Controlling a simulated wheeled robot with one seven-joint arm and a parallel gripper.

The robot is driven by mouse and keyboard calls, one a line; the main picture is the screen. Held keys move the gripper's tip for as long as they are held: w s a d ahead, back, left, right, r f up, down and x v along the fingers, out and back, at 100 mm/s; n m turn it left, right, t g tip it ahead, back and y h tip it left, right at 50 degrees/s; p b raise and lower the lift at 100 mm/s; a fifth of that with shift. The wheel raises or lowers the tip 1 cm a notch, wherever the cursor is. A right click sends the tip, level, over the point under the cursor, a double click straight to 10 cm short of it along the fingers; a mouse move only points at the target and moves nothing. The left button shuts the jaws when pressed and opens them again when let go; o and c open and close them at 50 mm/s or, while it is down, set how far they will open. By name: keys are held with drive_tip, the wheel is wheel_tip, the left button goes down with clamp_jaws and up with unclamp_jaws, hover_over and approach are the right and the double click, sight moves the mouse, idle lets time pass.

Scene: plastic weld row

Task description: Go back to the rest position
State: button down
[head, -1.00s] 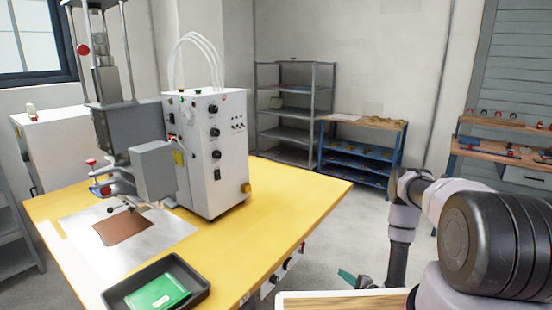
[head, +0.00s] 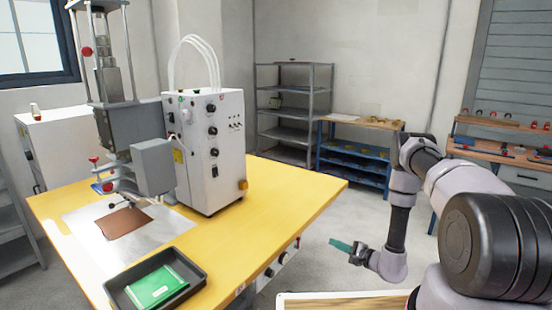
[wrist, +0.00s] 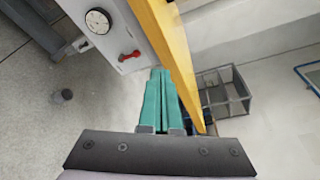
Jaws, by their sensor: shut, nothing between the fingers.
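My gripper (head: 341,245) shows in the head view to the right of the yellow table, in free air beyond the front wooden edge. Its green fingers point left toward the table's side. In the wrist view my gripper (wrist: 158,75) has its green fingers together, with nothing seen between them. My arm bends down to it from the right side of the head view.
The yellow table (head: 262,205) carries a white control box (head: 220,165), a press (head: 135,125), a brown sheet (head: 124,222) and a black tray (head: 197,284) with a green packet (head: 155,285). A wooden surface (head: 345,301) lies in front. Shelves (head: 293,115) stand behind.

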drive_tip(key=w+a+r+n+g+y, duration=0.1)
drive_tip(key=a+r+n+g+y, duration=0.15)
drive_tip(key=r, duration=0.85)
drive_tip(key=w+a+r+n+g+y, duration=0.1)
drive_tip(key=a+r+n+g+y, duration=0.2)
drive_tip(key=r, duration=0.8)
drive_tip(key=s+a+r+n+g+h, duration=0.1)
drive_tip(key=s+a+r+n+g, duration=0.15)
drive_tip(key=r, duration=0.45)
drive_tip(key=s+a+r+n+g+h, duration=0.1)
drive_tip(key=s+r+g, duration=0.25)
drive_tip(key=r, duration=0.35)
drive_tip(key=s+d+r+n+t+h, duration=0.1)
drive_tip(key=s+d+r+t+h, duration=0.2)
drive_tip(key=s+r, duration=0.8)
drive_tip(key=s+d+r+n+t+h, duration=0.1)
drive_tip(key=s+d+r+t+h, duration=0.2)
drive_tip(key=s+d+r+h, duration=0.4)
drive_tip(key=s+r+h, duration=0.2)
drive_tip(key=s+r, duration=0.2)
drive_tip(key=s, duration=0.4)
drive_tip(key=shift+s+d, duration=0.15)
drive_tip(key=shift+d, duration=0.25)
